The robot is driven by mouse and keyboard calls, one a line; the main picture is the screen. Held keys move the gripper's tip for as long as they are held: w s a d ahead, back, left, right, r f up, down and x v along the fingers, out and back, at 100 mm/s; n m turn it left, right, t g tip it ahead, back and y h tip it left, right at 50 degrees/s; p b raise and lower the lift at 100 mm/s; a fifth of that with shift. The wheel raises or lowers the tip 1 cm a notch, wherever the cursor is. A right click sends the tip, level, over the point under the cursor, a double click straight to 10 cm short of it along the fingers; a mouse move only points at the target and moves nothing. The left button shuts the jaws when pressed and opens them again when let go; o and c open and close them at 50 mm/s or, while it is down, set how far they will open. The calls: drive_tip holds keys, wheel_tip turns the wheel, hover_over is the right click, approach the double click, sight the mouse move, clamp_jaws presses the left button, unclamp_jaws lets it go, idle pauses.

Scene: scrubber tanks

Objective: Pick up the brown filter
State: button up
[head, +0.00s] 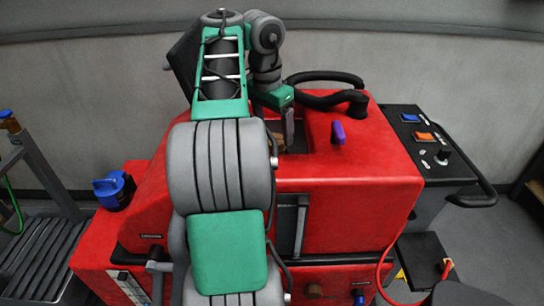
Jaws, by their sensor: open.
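A brown object, which looks like the filter (278,139), shows as a small patch inside a dark opening in the top of the red scrubber tank (350,207). Most of it is hidden by my arm and gripper. My gripper (288,142) points down into the opening, right beside the brown patch. It is open. Only one finger shows clearly, so I cannot tell whether the fingers are around the filter or touching it.
A black hose (325,99) curves behind the opening, and a purple-blue latch (338,132) stands to its right. A blue cap (114,189) is on the left. A black control panel (430,140) with a handle is on the right. My arm covers the middle.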

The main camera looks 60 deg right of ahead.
sight(274, 139)
drive_tip(key=f+b, duration=0.2)
drive_tip(key=f, duration=0.2)
drive_tip(key=shift+d+f+b, duration=0.1)
drive_tip(key=shift+d+b, duration=0.1)
drive_tip(key=shift+b, duration=0.15)
drive_tip(key=shift+c, duration=0.4)
clamp_jaws()
